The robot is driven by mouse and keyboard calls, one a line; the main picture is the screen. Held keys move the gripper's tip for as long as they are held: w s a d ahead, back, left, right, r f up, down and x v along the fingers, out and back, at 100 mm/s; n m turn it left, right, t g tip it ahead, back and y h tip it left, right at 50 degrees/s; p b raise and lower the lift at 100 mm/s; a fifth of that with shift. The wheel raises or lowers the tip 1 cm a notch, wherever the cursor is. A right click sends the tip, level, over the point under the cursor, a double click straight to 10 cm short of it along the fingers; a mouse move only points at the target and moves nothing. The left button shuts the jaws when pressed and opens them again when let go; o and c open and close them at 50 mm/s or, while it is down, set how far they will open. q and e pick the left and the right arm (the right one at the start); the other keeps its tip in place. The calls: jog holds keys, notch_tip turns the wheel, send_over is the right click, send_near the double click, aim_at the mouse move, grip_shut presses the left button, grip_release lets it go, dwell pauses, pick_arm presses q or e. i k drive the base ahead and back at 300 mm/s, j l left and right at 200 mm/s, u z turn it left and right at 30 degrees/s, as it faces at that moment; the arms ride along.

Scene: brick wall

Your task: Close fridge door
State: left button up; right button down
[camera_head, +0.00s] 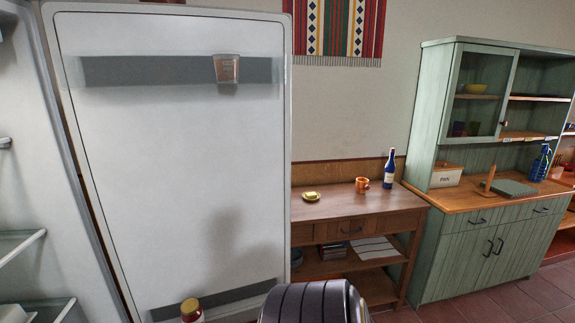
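The white fridge door (180,150) stands open and fills the left-centre of the view, with its inner side towards me. A jar with a gold and red lid (191,308) shows at the bottom by the lower strip. The fridge body (25,180) is at the far left, with its glass shelves partly cut off by the frame. A dark ribbed part of mine shows at bottom centre, in front of the door's lower right corner. Neither gripper is in view.
A wooden side table (345,208) with a blue bottle (389,168), an orange mug (362,185) and a yellow dish (311,196) stands right of the door. A green cupboard (450,250) is further right. Tiled floor (520,300) is open at lower right.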

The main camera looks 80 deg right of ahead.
aim_at(186, 175)
jog(key=k+l, duration=0.15)
jog(key=l, duration=0.35)
jog(key=k+l+z, duration=0.15)
jog(key=l, duration=0.4)
jog(key=k+l, duration=0.2)
jog(key=l, duration=0.3)
jog(key=k+l+z, duration=0.1)
jog(key=l, duration=0.45)
jog(key=k+l+z, duration=0.1)
jog(key=l, duration=0.45)
jog(key=k+l, duration=0.2)
jog(key=l, duration=0.35)
jog(key=k+l+z, duration=0.15)
jog(key=l, duration=0.4)
jog(key=i+j, duration=0.05)
